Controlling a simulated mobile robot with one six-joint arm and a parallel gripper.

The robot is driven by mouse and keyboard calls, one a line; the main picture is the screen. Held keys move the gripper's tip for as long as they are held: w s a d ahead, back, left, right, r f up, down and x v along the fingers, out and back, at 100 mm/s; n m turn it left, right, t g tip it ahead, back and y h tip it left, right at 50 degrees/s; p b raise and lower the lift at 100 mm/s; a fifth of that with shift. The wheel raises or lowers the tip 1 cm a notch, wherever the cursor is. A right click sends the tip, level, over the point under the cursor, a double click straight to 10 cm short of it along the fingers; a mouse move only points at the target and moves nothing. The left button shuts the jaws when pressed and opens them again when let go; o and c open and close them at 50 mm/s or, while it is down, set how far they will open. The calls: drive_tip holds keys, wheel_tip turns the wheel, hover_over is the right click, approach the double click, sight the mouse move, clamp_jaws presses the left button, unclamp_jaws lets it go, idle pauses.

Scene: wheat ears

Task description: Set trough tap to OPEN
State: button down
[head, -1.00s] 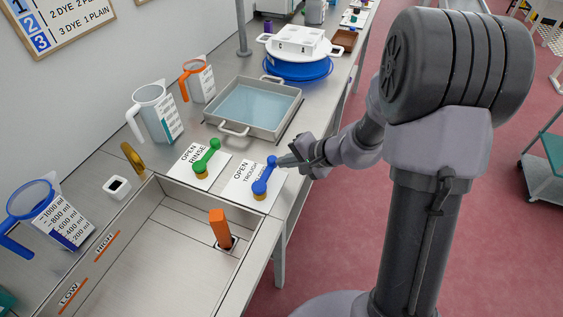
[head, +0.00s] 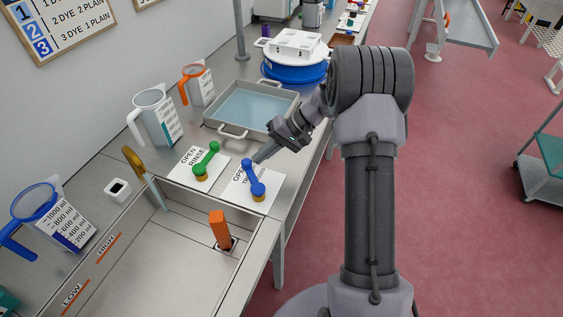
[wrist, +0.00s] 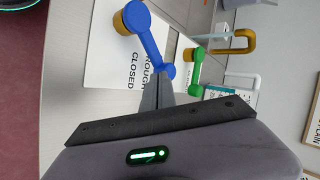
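The trough tap is a blue lever (head: 252,178) on a brass base, mounted on a white card (head: 270,201) at the trough's back right. Its free end points away from the trough, at the word OPEN and partly over it. The lever also shows in the wrist view (wrist: 150,40), where the word CLOSED is uncovered beside it. My gripper (head: 258,159) is low, its fingers together in a narrow wedge next to the lever's free end. In the wrist view the fingertips (wrist: 166,78) are at that end; I cannot tell whether they touch. Nothing shows between them.
The green rinse lever (head: 207,161) stands close on the left. A brass spout (head: 133,158) has a pale stream below it, over the steel trough (head: 165,235). An orange upright handle (head: 219,228) stands in the trough. A water tray (head: 285,124) lies behind.

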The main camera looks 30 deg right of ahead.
sight(246, 160)
drive_tip(key=a+n+g+p, duration=0.1)
drive_tip(key=w+a+n+g+p, duration=0.1)
drive_tip(key=shift+a+r+n, duration=0.1)
drive_tip(key=shift+r+n, duration=0.05)
drive_tip(key=shift+n, duration=0.25)
drive_tip(key=a+n+g+p, duration=0.1)
drive_tip(key=a+n+g, duration=0.1)
drive_tip(key=shift+w+n+p, duration=0.15)
drive_tip(key=shift+n+p, duration=0.15)
drive_tip(key=shift+p, duration=0.1)
drive_tip(key=shift+a+n+g+p, duration=0.55)
drive_tip(key=shift+a+n+g, duration=0.25)
drive_tip(key=shift+n+g, duration=0.2)
drive_tip(key=shift+s+a+p, duration=0.2)
drive_tip(key=shift+a+p, duration=0.1)
drive_tip(key=shift+a, duration=0.25)
